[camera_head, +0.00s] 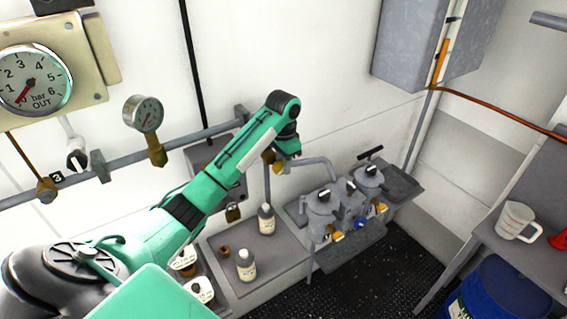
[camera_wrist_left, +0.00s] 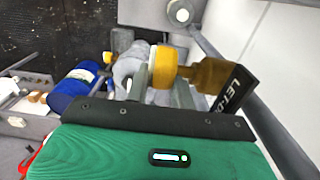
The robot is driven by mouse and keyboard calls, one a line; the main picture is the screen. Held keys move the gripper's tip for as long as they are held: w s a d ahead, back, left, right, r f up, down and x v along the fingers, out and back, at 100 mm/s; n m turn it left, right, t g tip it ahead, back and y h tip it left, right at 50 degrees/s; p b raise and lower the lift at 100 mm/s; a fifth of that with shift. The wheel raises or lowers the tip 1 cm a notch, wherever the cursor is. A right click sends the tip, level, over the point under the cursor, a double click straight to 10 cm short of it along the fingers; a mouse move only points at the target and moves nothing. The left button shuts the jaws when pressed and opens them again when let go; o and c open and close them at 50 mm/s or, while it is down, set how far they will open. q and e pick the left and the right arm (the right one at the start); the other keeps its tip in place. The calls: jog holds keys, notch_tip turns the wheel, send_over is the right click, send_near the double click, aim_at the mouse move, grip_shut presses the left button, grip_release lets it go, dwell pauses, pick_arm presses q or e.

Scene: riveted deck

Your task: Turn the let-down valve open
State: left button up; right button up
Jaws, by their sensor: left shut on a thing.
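The let-down valve shows in the left wrist view as a yellow knob (camera_wrist_left: 164,66) on a brass body (camera_wrist_left: 206,76). A dark tag (camera_wrist_left: 236,88) beside it has partly readable lettering, "LET-D". My left gripper (camera_wrist_left: 160,86) is shut on the yellow knob, with one grey finger on each side of it. In the head view my left gripper (camera_head: 280,155) is at the end of the green arm, at the bent grey pipe (camera_head: 316,163) above the filter housings. There the arm and gripper hide most of the valve. My right gripper is not in view.
A round gauge (camera_head: 146,114) and a large OUT gauge (camera_head: 32,79) are at the left. Bottles (camera_head: 266,219) stand on the grey ledge below the arm. Lidded grey housings (camera_head: 322,207) stand right of the gripper. A jug (camera_head: 516,221) and blue drum (camera_head: 500,292) are at the right.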

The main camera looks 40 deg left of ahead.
pick_arm(q)
jog(key=shift+t, duration=0.3)
jog(key=t, duration=0.1)
jog(key=t+h, duration=0.1)
jog(key=t, duration=0.1)
jog(key=shift+s+a, duration=0.15)
jog(key=shift+s, duration=0.15)
jog(key=shift+s+r+t+h+b, duration=0.1)
jog(key=shift+s+t+h+b, duration=0.1)
jog(key=shift+t+h+b, duration=1)
jog(key=shift+t+y, duration=0.3)
jog(key=shift+y, duration=0.1)
jog(key=o, duration=1)
jog(key=shift+a, duration=0.1)
